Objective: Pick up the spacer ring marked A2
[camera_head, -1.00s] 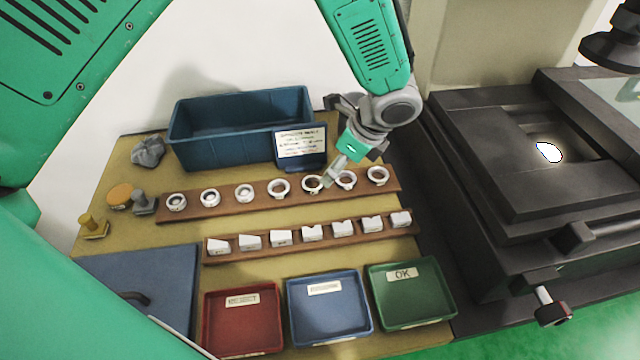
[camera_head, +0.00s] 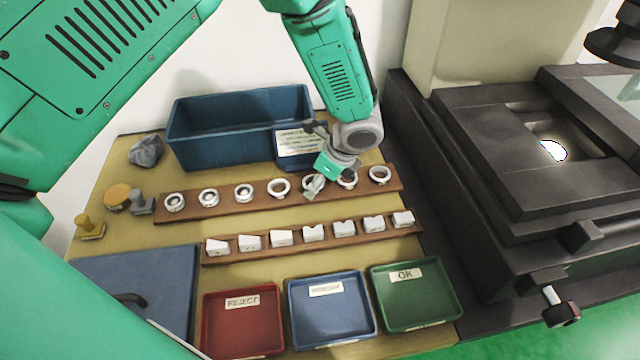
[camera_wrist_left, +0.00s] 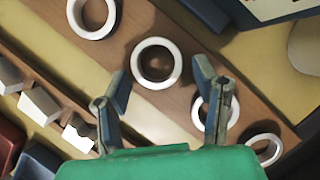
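Several pale spacer rings sit in a row on a brown wooden strip (camera_head: 225,205); no A2 marking is legible. In the left wrist view, my left gripper (camera_wrist_left: 165,100) is open, with fingers apart and nothing held. That plain ring (camera_wrist_left: 157,82) appears between and just beyond the fingertips. Another ring (camera_wrist_left: 263,150) lies at lower right, and one more is partly behind the right finger. Plain rings also show at left (camera_head: 279,188) and right (camera_head: 380,175). My right gripper is not seen.
A second strip with pale blocks (camera_head: 313,233) lies in front. Red (camera_head: 240,325), blue (camera_head: 330,315) and green OK (camera_head: 415,300) trays stand nearer. A blue bin (camera_head: 225,140) and a label card (camera_head: 297,142) stand behind. A dark machine (camera_head: 510,170) fills the right.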

